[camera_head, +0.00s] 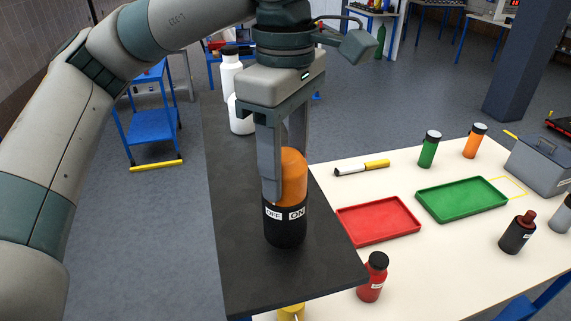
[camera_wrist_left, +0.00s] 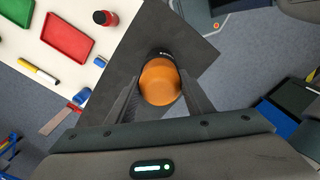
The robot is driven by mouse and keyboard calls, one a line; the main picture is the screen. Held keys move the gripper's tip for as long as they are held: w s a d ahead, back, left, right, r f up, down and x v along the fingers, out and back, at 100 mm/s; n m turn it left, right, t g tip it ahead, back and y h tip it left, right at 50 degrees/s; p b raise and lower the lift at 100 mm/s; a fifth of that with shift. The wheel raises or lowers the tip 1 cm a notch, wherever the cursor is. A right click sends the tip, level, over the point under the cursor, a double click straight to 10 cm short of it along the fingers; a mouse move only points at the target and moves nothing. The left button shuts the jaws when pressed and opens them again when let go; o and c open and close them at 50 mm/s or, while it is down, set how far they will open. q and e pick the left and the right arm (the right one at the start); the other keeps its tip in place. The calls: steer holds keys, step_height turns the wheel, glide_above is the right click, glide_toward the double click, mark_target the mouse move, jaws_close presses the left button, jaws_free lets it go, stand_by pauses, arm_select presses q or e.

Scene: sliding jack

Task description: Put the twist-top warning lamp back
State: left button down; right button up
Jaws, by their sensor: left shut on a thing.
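The warning lamp (camera_head: 287,228) has an orange dome top (camera_head: 294,166) on a black base with white OFF and ON labels. It is upright over the dark raised board (camera_head: 240,285); I cannot tell whether its base touches the board. My left gripper (camera_head: 284,180) points down and is shut on the orange top, with one finger on each side. In the left wrist view the orange top (camera_wrist_left: 159,82) sits between the fingers, and the black base shows just beyond it. The far finger is partly hidden in the head view. My right gripper is not in view.
White bottles (camera_head: 239,115) stand farther back on the board. A red bottle (camera_head: 373,278) is close to its right edge.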

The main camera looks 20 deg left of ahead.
arm_select(q)
steer(key=shift+f, duration=0.75)
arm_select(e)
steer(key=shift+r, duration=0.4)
arm_select(q)
steer(key=shift+f, duration=0.15)
steer(key=c, duration=0.9)
jaws_free()
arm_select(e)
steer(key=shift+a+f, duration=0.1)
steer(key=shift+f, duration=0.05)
arm_select(q)
steer(key=shift+r, duration=0.3)
